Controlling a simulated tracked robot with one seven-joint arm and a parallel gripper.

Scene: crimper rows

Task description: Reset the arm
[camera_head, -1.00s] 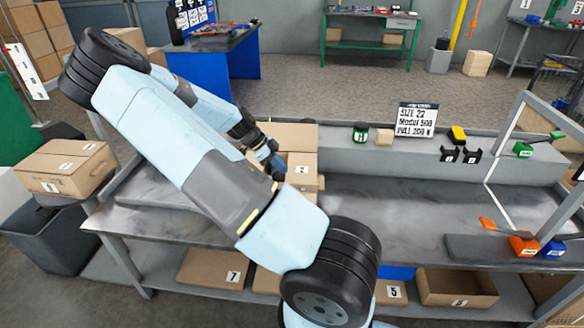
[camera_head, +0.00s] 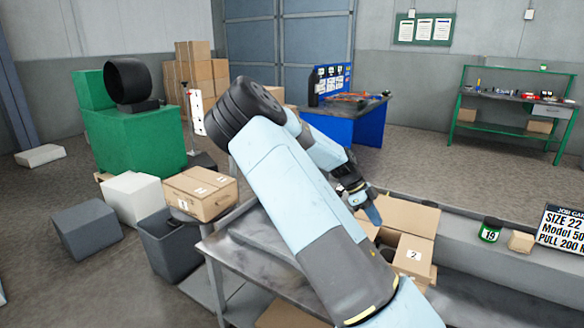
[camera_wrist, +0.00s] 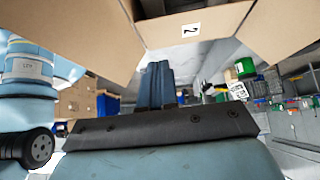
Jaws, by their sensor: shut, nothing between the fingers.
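My gripper (camera_head: 372,214) is at the left end of the grey workbench (camera_head: 262,268), by the open cardboard box labelled 2 (camera_head: 413,254). In the wrist view my gripper's blue fingers (camera_wrist: 157,84) are together with nothing between them. The box's front with its label (camera_wrist: 189,29) fills the top of that view. I cannot tell whether the fingertips touch the box. My arm is bent, its links reaching up and then down to the gripper.
A closed carton (camera_head: 200,192) stands left of the bench, above a dark grey bin (camera_head: 172,250). A green jar labelled 19 (camera_head: 490,230), a small tan block (camera_head: 521,241) and a job card (camera_head: 562,229) stand on the bench's rear ledge. The floor behind is mostly free.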

